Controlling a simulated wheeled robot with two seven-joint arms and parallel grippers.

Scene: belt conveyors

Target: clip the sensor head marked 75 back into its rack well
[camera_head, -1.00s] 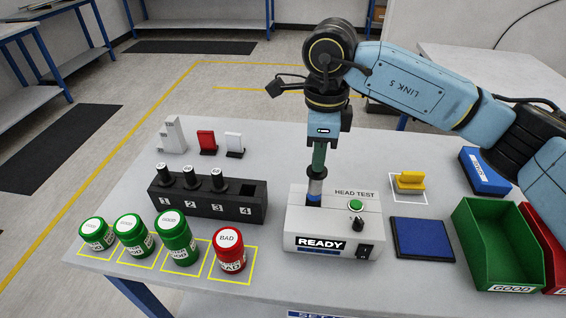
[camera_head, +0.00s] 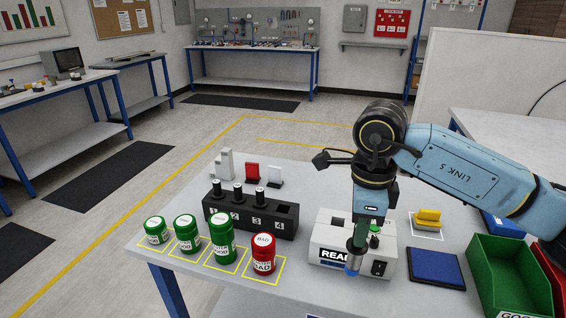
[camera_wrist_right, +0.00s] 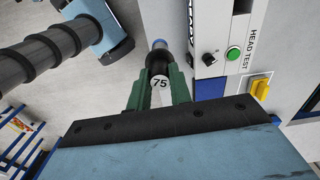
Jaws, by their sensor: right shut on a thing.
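My right gripper (camera_head: 359,238) is shut on a dark sensor head with a blue band (camera_head: 353,264). The head hangs tip down, slightly tilted, before the front of the tester (camera_head: 328,232) and hides part of its READY display. In the right wrist view the green fingers grip the head on both sides, and its round cap marked 75 (camera_wrist_right: 159,82) faces the camera. The black rack (camera_head: 266,228) stands left of the tester. Wells 1, 2 and 3 hold heads with white caps; well 4 (camera_head: 286,209) is empty. My left gripper is out of view.
Green GOOD jars (camera_head: 222,240) and a red BAD jar (camera_head: 263,254) stand in front of the rack. Grey, red and white pieces stand behind it. A blue pad (camera_head: 436,268), a yellow piece (camera_head: 428,217) and a green bin (camera_head: 509,272) lie to the right.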

